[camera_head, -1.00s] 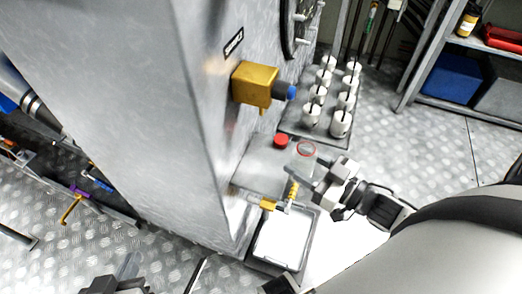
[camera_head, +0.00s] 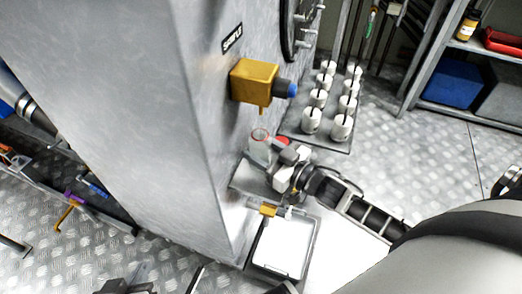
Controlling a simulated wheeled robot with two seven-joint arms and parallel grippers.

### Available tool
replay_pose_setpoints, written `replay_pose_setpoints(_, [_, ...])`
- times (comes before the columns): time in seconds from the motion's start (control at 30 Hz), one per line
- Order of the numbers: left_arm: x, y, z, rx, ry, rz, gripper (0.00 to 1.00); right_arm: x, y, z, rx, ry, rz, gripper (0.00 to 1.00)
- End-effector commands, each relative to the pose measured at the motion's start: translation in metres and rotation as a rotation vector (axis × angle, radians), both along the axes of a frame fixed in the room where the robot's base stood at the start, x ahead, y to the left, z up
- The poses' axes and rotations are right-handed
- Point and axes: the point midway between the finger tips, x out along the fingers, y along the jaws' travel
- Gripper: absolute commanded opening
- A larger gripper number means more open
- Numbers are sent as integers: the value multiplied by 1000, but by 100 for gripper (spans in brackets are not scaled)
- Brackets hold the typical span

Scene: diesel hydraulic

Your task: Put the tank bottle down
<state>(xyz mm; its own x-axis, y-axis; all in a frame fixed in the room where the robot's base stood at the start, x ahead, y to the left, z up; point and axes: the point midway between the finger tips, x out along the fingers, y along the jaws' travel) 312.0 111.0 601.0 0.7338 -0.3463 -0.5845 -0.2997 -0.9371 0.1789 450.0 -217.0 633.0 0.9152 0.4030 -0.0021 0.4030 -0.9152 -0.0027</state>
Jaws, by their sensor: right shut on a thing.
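The tank bottle (camera_head: 259,146) is a small clear bottle with a red ring at its top. My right gripper (camera_head: 273,156) is shut on it from the right side. The bottle is upright above the small metal shelf (camera_head: 246,183), below the yellow block's spout. I cannot tell whether its base touches the shelf. My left gripper (camera_head: 122,277) shows only in part at the bottom edge, away from the bottle, and its fingers are not clear.
The yellow block (camera_head: 254,82) with a blue-tipped knob juts from the tall metal tank (camera_head: 150,100). A red button (camera_head: 283,141) is close behind my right gripper. A rack of several white cups (camera_head: 311,120) stands behind. A white-bottomed tray (camera_head: 282,249) is below the shelf.

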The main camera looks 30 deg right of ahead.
Motion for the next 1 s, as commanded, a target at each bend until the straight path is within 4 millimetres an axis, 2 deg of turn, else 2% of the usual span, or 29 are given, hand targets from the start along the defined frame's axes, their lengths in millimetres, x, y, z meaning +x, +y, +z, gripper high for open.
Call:
replay_pose_setpoints(0.27, [2, -1, 2, -5, -9, -1, 0, 0, 0, -2, 1, -2, 0, 20])
replay_pose_setpoints(0.3, [2, -2, 3, -5, -8, -2, 0, 0, 0, -1, 0, -1, 0, 56])
replay_pose_setpoints(0.37, [2, -1, 3, -6, -8, -1, 0, 0, 0, -1, 0, -1, 0, 69])
replay_pose_setpoints(0.7, [2, 0, 6, -4, -9, 1, 0, 0, 0, 4, -1, -1, 0, 69])
replay_pose_setpoints(0.87, [2, 2, 11, 0, -18, 8, 0, -21, -9, 2, 0, 4, -1, 69])
replay_pose_setpoints(1.0, [3, 5, 21, -1, -40, 16, 0, -50, -22, 2, -1, 6, 0, 69])
